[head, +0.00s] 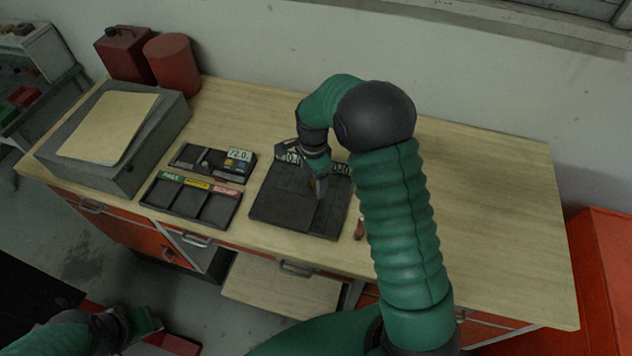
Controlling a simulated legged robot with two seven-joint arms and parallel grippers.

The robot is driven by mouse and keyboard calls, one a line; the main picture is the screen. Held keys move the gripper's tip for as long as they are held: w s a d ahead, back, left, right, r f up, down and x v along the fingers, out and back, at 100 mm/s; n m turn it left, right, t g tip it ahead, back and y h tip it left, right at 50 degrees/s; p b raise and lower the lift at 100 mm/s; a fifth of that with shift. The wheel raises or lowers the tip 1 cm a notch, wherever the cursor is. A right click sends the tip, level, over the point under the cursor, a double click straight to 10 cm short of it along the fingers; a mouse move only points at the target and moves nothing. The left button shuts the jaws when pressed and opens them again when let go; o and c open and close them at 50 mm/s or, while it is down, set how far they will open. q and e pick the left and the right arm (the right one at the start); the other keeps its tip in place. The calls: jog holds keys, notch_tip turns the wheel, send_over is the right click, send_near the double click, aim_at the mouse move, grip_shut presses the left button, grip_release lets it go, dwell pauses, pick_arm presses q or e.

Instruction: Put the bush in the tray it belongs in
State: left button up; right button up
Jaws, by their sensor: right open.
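My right gripper (316,183) is open, pointing down over the black board (274,208) in the middle of the bench. A small brownish thing shows at its fingertips; I cannot tell whether it is the bush or part of the gripper. I cannot make out the bush elsewhere. A black sorting tray (190,203) with three compartments lies left of the board. Its labels are green, yellow and red from left to right, the green one seeming to read PASS. My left gripper (146,322) is low at the bottom left, away from the bench top; its jaws are unclear.
Behind the tray lies a black holder with a small display (238,155). A grey box (118,140) with a folder, a red can (124,54) and a red cylinder (172,64) fill the left end. A small reddish thing (360,228) lies right of the board. The bench's right side is clear.

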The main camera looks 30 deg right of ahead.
jog(key=shift+w+a+f, duration=0.1)
jog(key=shift+a+f, duration=0.1)
jog(key=shift+f, duration=0.65)
jog(key=shift+d, duration=0.3)
jog(key=shift+c, duration=1.3)
jog(key=shift+d, duration=0.2)
jog(key=c, duration=0.5)
jog(key=shift+a, duration=0.1)
jog(key=c, duration=0.5)
jog(key=shift+a, duration=0.25)
grip_shut()
